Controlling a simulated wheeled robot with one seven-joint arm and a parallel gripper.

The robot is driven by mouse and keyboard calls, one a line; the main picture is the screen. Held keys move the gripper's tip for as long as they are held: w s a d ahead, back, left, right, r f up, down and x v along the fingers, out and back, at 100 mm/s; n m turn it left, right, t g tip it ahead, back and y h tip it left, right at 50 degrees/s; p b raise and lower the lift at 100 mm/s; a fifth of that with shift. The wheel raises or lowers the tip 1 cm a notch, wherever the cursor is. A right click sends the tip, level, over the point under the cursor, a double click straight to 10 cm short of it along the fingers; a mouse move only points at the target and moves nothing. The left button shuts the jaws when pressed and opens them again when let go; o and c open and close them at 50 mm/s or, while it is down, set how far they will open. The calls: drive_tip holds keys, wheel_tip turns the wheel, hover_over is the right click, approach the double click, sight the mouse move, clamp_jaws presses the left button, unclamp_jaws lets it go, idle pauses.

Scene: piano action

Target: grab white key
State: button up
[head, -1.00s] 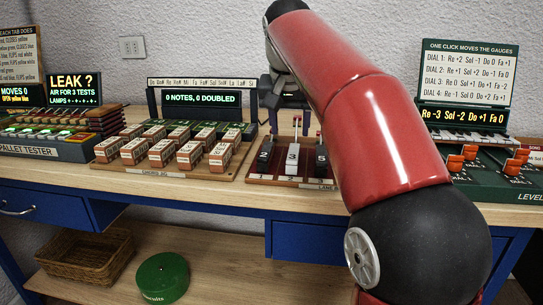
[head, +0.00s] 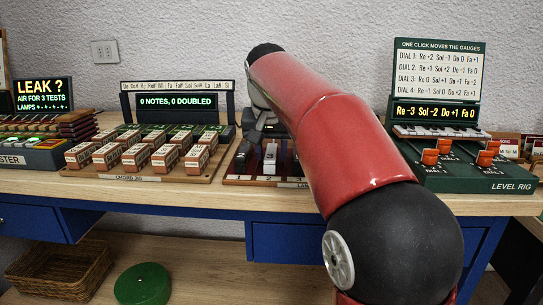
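My gripper (head: 262,136) is small and dark, low over the board at the top of the keys. It is close to the white key, but I cannot tell whether it touches it. My red arm hides the right part of the board and some of the gripper. The fingertips are too unclear to tell open from shut.
The chord rig (head: 68,171) with several small labelled boxes stands close on the left. The green level rig (head: 480,187) with orange-handled dials stands on the right. A sign (head: 188,101) reads "0 NOTES, 0 DOUBLED". The bench's front edge is clear.

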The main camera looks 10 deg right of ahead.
clamp_jaws()
